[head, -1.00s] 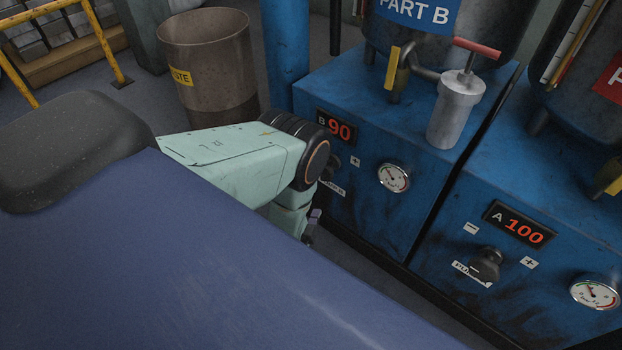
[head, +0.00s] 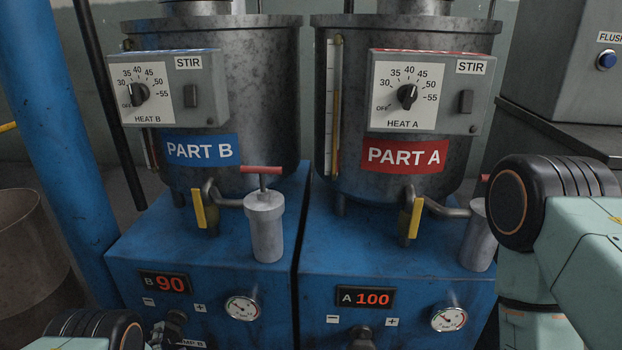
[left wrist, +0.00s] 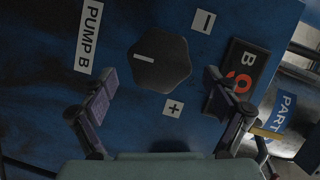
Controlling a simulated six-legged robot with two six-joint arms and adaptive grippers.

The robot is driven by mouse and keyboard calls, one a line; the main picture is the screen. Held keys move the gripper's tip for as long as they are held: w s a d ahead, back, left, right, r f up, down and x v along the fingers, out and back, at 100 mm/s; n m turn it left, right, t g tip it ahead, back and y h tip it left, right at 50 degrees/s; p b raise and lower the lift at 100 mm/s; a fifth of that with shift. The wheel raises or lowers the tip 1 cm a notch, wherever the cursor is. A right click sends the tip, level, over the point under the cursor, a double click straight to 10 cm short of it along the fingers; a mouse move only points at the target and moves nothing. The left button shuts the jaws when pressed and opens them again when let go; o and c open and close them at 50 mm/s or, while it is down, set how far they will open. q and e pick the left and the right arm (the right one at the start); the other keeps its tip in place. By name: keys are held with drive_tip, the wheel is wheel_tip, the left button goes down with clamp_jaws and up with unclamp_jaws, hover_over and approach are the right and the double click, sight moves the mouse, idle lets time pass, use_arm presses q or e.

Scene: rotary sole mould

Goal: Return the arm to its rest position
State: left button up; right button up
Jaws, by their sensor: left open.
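My left arm shows at the bottom left of the head view, with its gripper mostly cut off or hidden there. In the left wrist view my left gripper (left wrist: 161,80) is open. Its two fingers stand either side of the dark pump B knob (left wrist: 160,58) with visible gaps; nothing is between them but the view of the knob. I cannot tell how far the fingertips are from the panel. The knob also shows in the head view (head: 175,323). My right arm (head: 570,240) shows at the right; its gripper is out of view.
The blue panels carry displays B 90 (head: 165,283) and A 100 (head: 366,298), gauges and the pump A knob (head: 361,338). Above stand the Part B tank (head: 260,90) and Part A tank (head: 450,150), with yellow-handled valves. A blue post (head: 60,140) and a brown bin (head: 25,250) are at the left.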

sight(171, 336)
use_arm(q)
drive_tip(key=shift+x, duration=1.55)
drive_tip(key=shift+s, duration=0.1)
